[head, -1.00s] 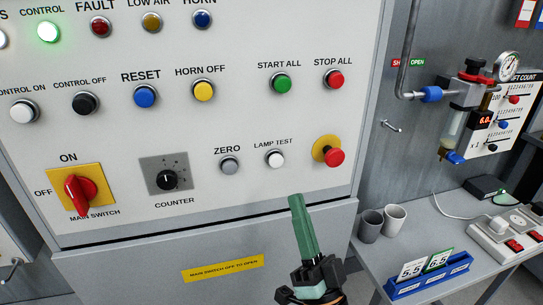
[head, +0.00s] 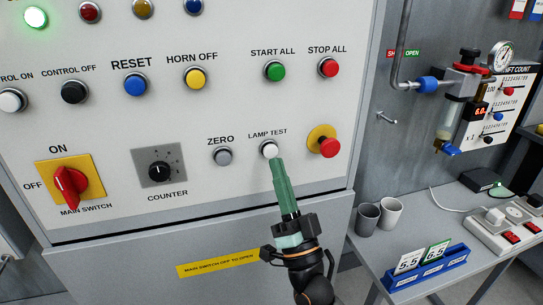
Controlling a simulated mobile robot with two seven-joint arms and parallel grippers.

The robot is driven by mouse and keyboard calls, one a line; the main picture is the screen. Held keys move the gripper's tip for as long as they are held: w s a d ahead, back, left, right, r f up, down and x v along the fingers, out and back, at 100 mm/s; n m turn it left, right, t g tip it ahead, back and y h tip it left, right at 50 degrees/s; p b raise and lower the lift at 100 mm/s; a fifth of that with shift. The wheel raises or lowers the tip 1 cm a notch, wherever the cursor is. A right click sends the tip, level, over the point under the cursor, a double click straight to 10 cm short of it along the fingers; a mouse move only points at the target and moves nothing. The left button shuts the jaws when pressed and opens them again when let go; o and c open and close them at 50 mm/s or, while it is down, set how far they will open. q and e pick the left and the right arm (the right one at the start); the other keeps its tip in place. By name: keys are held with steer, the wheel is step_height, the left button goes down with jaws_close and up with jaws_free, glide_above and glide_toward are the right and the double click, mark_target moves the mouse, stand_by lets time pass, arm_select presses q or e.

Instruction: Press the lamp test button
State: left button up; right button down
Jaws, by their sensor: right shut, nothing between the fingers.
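The lamp test button (head: 269,149) is a white round button in a metal ring, under the label LAMP TEST on the pale control panel (head: 205,115). My right gripper (head: 277,164) comes up from below, with its green fingers closed together. The fingertips are just below the button and overlap its lower edge in the picture. I cannot tell whether they touch it. My left gripper is not in view.
Left of the button is the grey ZERO button (head: 223,156). Right of it is a red emergency button (head: 329,147) on yellow. A START ALL button (head: 274,71) sits above. A side table (head: 421,226) with cups (head: 390,212) stands at right.

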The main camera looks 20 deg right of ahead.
mark_target(270, 149)
steer(key=shift+w, duration=0.55)
steer(key=shift+w, duration=0.1)
stand_by(1.6)
steer(key=shift+w, duration=0.35)
steer(key=shift+w+b, duration=0.45)
steer(key=shift+w, duration=0.35)
stand_by(0.8)
steer(key=shift+s, duration=0.15)
steer(key=shift+s+p, duration=0.5)
steer(key=shift+s, duration=0.6)
steer(key=shift+s+p, duration=0.85)
steer(key=shift+s, duration=1.65)
